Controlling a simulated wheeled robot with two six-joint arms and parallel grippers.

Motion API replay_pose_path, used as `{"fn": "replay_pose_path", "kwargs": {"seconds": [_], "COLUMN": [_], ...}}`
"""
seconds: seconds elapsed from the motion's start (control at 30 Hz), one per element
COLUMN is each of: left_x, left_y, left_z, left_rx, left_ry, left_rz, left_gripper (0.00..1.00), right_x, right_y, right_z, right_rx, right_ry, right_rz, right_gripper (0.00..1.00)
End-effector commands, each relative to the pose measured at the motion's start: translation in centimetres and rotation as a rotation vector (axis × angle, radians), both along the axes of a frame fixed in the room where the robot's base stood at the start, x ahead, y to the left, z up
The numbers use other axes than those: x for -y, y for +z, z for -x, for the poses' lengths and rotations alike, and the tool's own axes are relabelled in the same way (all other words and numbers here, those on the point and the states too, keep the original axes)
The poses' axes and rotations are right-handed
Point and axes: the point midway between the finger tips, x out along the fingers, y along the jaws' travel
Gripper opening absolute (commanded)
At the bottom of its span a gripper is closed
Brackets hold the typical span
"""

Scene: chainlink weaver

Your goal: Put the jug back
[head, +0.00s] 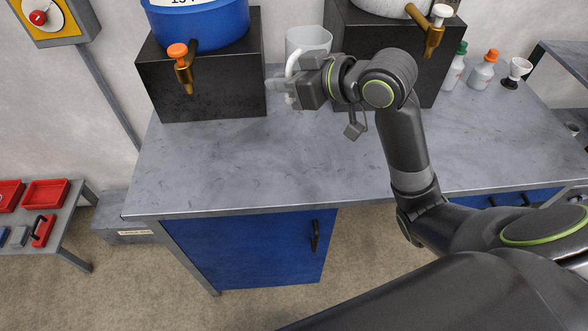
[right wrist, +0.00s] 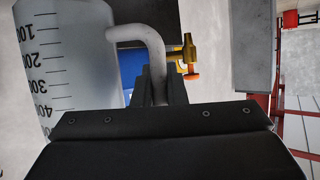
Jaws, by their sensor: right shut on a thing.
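The jug (head: 308,40) is a pale measuring jug with a handle, in the gap between the two black stands in the head view. In the right wrist view the jug (right wrist: 70,60) shows black graduations, and its white handle (right wrist: 152,50) runs down between my fingers. My right gripper (head: 281,86) is shut on the handle. The gripper partly hides the jug's lower part and base, so I cannot tell whether it touches the bench. My left gripper is not in view.
The left black stand (head: 215,95) carries a blue barrel (head: 205,25) with an orange-handled tap (head: 179,54). The right black stand (head: 350,25) carries a pale vessel with a white-handled tap (head: 438,15). Small bottles (head: 482,72) stand at the right. The grey bench top (head: 240,165) is clear in front.

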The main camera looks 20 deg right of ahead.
Motion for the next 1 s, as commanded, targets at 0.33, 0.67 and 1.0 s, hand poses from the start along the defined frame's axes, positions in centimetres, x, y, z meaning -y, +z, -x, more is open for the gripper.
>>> {"fn": "replay_pose_path", "kwargs": {"seconds": [0.33, 0.67, 1.0], "left_x": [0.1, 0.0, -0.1], "left_y": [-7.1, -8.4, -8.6], "left_z": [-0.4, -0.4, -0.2], "left_rx": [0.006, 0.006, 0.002], "left_ry": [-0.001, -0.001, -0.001], "left_rz": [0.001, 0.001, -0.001], "left_gripper": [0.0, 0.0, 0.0], "right_x": [-0.4, -0.3, -0.3], "right_y": [-6.8, -9.2, -13.8], "right_z": [3.8, 5.4, 5.4], "right_rx": [0.039, 0.049, 0.053], "right_ry": [0.401, 0.507, 0.507], "right_rz": [0.03, 0.025, 0.028], "right_gripper": [0.0, 0.0, 0.0]}}
